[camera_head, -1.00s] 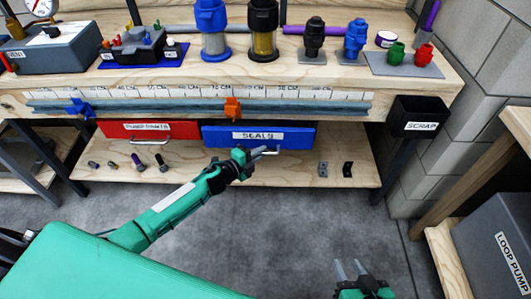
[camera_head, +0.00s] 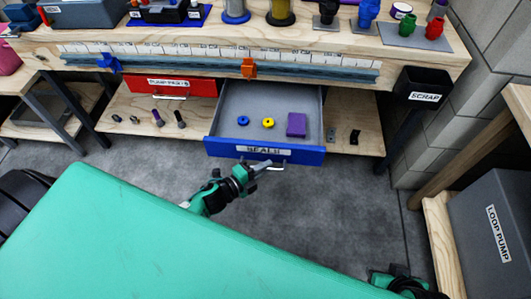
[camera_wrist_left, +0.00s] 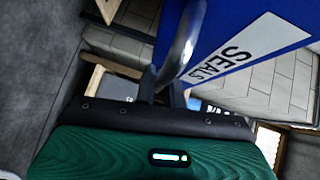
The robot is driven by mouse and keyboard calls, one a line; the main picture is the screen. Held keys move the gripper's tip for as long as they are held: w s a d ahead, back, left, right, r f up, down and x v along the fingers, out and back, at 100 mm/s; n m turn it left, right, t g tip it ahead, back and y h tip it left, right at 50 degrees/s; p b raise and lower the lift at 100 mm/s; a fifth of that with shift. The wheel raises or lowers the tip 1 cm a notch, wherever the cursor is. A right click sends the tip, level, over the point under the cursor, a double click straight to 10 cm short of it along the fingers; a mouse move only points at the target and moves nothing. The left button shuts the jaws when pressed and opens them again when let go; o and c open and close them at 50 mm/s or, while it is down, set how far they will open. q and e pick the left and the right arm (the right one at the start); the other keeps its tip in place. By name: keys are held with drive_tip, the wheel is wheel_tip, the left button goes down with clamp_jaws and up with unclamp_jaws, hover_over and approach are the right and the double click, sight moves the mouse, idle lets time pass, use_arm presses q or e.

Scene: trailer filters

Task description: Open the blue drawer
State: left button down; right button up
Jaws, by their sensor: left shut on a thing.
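The blue drawer (camera_head: 262,150), labelled SEALS, is pulled out from under the workbench. Inside it are a blue ring (camera_head: 243,120), a yellow ring (camera_head: 268,123) and a purple block (camera_head: 296,124). My left gripper (camera_head: 262,167) is shut on the metal drawer handle (camera_head: 283,166) at the drawer's front. In the left wrist view the handle (camera_wrist_left: 181,45) runs between the fingers (camera_wrist_left: 163,88), beside the SEALS label. My right gripper (camera_head: 400,284) is low at the right; its fingers do not show clearly.
A red drawer (camera_head: 185,87) is shut, left of the blue one. Small fittings (camera_head: 157,117) lie on the lower shelf at left, and black brackets (camera_head: 354,136) at right. A black SCRAP bin (camera_head: 419,88) hangs at the bench's right end. A grey LOOP PUMP box (camera_head: 490,232) stands at right.

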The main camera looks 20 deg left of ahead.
use_arm(q)
drive_tip(key=shift+s+d, duration=0.15)
drive_tip(key=shift+s, duration=0.6)
use_arm(e)
drive_tip(key=shift+s+d+r, duration=0.1)
drive_tip(key=shift+s+d, duration=0.1)
drive_tip(key=shift+d, duration=0.05)
use_arm(q)
drive_tip(key=c, duration=1.5)
unclamp_jaws()
drive_tip(key=shift+s, duration=0.1)
drive_tip(key=v, duration=1.3)
drive_tip(key=shift+s+p, duration=0.3)
drive_tip(key=shift+p, duration=0.05)
use_arm(e)
drive_tip(key=shift+s+d+r+g+h, duration=0.3)
drive_tip(key=shift+s+d+r+g, duration=0.05)
drive_tip(key=shift+d+g, duration=0.2)
